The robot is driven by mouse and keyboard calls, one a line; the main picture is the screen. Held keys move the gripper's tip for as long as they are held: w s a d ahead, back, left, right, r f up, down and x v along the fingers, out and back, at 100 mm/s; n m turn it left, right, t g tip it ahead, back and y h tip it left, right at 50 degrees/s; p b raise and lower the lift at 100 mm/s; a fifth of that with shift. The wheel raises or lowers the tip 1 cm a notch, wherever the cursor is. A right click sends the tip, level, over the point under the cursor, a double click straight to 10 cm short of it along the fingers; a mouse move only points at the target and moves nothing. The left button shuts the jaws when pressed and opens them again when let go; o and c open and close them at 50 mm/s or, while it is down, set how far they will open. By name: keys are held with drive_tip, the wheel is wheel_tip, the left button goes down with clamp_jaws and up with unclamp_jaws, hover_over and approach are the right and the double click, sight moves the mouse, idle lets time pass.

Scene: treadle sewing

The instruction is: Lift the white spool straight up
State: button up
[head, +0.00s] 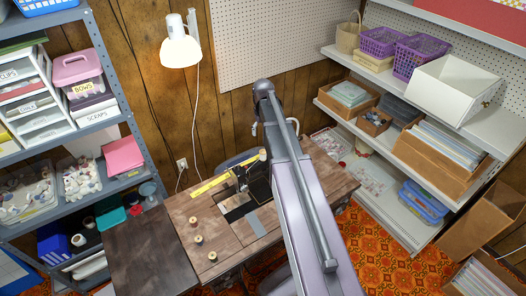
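Three small spools stand on the left part of the brown wooden sewing table (177,209): a back spool (193,220), a middle spool (199,239) and a front spool (212,255). They look tan with darker thread, and I cannot tell which, if any, is the white one. They stand apart from each other. My arm rises through the middle of the head view and covers the table's right part. I cannot make out my gripper; it appears hidden behind my arm.
A dark sewing machine (258,186) sits at the table's middle, partly behind my arm. A yellow ruler (210,185) lies at the back edge. Shelves with bins flank both sides, and a lit lamp (180,52) hangs on the wall. The table around the spools is mostly clear.

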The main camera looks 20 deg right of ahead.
sight(263, 152)
idle(0.4)
wheel_tip(263, 152, down, 9)
drive_tip(key=b, duration=0.8)
drive_tip(key=shift+r+b, duration=0.2)
drive_tip(key=shift+b, duration=0.2)
drive_tip(key=shift+f+b, duration=2.6)
drive_tip(key=c, duration=0.9)
